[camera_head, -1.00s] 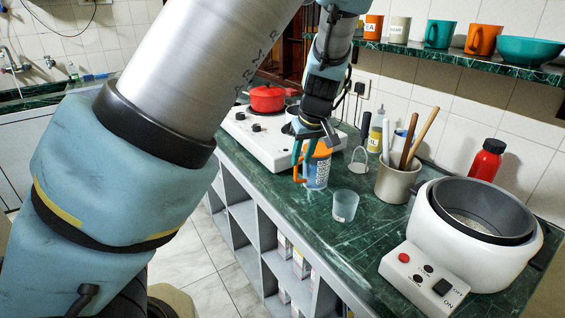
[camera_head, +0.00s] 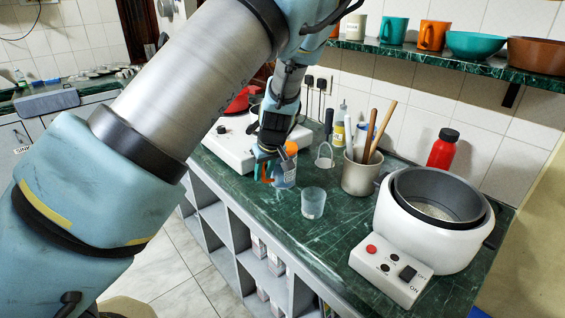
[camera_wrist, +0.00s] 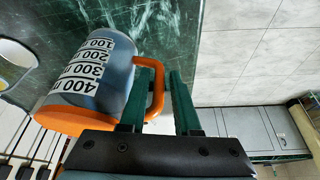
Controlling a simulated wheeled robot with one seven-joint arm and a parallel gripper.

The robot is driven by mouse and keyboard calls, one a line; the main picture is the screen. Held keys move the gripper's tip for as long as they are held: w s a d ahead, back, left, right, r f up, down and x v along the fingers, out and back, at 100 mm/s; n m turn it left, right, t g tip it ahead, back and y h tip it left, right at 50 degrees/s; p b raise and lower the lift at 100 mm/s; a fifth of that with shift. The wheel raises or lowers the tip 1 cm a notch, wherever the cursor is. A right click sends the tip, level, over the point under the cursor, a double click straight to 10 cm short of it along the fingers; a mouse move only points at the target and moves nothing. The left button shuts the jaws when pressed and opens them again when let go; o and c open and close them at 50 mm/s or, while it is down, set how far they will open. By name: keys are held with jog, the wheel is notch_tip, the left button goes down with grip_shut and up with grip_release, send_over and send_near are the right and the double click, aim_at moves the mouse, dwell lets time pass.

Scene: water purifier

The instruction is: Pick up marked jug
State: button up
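The marked jug (camera_head: 288,172) stands on the green counter. It is a clear bluish jug with an orange rim and handle; the wrist view shows its measuring marks (camera_wrist: 103,68). My gripper (camera_head: 267,167) is at the jug's left side in the head view. In the wrist view, my gripper's two green fingers (camera_wrist: 161,95) straddle the outer bar of the orange handle (camera_wrist: 158,82). One finger is inside the handle loop and the other outside. A gap shows between the handle and the outer finger, so the gripper looks open around it.
A clear glass (camera_head: 313,202) stands close right of the jug. A utensil pot (camera_head: 361,174), a white rice cooker (camera_head: 428,225) and a red bottle (camera_head: 442,148) stand farther right. A white stove (camera_head: 228,145) is behind. The counter's front edge (camera_head: 232,198) is near the jug.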

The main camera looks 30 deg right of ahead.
jog(key=shift+x, duration=0.85)
jog(key=shift+c, duration=0.2)
grip_shut()
jog(key=shift+r, duration=0.1)
dwell(0.4)
